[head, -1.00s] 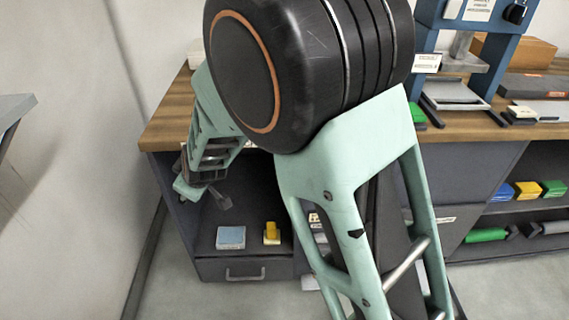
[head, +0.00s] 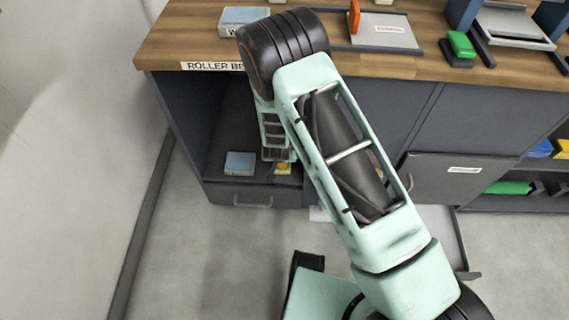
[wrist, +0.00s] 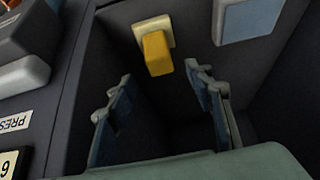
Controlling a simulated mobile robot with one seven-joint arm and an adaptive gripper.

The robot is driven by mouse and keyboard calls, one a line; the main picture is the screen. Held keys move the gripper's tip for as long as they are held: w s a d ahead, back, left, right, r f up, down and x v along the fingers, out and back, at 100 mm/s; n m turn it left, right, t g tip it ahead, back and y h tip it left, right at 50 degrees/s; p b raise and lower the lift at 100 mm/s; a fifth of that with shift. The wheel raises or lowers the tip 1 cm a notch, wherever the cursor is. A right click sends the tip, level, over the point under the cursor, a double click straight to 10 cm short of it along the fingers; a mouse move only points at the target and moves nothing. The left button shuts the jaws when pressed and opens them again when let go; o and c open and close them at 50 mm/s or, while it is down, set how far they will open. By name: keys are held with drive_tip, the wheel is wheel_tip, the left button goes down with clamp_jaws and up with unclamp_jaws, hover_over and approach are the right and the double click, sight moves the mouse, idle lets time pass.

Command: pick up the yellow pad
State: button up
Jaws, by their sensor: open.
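The yellow pad (wrist: 157,54) shows in the wrist view as a yellow block on a pale cream base (wrist: 152,27), inside a dark cabinet compartment. In the head view the yellow pad (head: 283,168) is mostly hidden behind my arm. My gripper (wrist: 150,88) is open and empty. In the wrist view its two fingers stand apart, and the yellow pad appears beyond the gap between their tips. I cannot see contact with the pad. In the head view the fingers are hidden or too small to make out.
A blue block (head: 239,163) sits beside the pad on the shelf, and it also shows in the wrist view (wrist: 248,20). The compartment's side walls are close around my gripper. The wooden worktop (head: 190,35) is above. A drawer with a handle (head: 253,199) is below the shelf.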

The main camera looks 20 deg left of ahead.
drive_tip(key=b+x, duration=0.2)
drive_tip(key=x, duration=0.4)
drive_tip(key=shift+w+f, duration=0.25)
clamp_jaws()
drive_tip(key=shift+r, duration=0.1)
